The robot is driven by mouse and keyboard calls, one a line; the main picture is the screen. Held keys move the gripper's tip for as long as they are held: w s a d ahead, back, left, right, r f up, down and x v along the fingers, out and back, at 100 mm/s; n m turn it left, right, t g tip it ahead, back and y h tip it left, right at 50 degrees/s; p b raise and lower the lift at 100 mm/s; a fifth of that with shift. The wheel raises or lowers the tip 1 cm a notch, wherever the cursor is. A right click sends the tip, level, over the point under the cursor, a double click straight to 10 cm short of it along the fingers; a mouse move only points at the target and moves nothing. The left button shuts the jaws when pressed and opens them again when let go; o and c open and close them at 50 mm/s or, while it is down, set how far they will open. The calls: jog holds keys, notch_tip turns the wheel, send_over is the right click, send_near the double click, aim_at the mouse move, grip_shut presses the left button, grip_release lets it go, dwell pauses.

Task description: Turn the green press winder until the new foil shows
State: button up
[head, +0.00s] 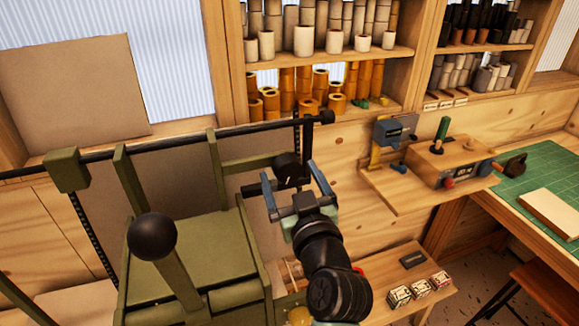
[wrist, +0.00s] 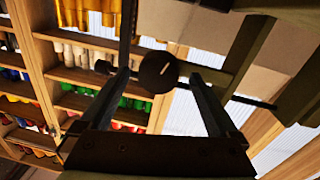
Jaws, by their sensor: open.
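The green press (head: 195,250) is an olive-green frame at the left and centre of the head view. Its winder is a dark round knob (head: 287,163) beside a toothed chain or belt. In the wrist view, the knob (wrist: 158,71) faces me and carries a short pale line pointing up and right. My gripper (head: 289,172) is open, with its fingers on either side of the knob in both views. In the wrist view, the gap between fingertips (wrist: 160,76) frames the knob, and I see no clear contact. I cannot identify the foil for certain.
A lever with a black ball (head: 154,236) rises at the front of the press. Shelves of rolls (head: 330,52) stand behind. A wooden block with a green handle (head: 440,160) and a green mat (head: 545,175) lie right. Small boxes (head: 420,287) sit low on a bench.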

jog(key=shift+w+a, duration=0.1)
jog(key=shift+w, duration=0.35)
jog(key=c, duration=1.4)
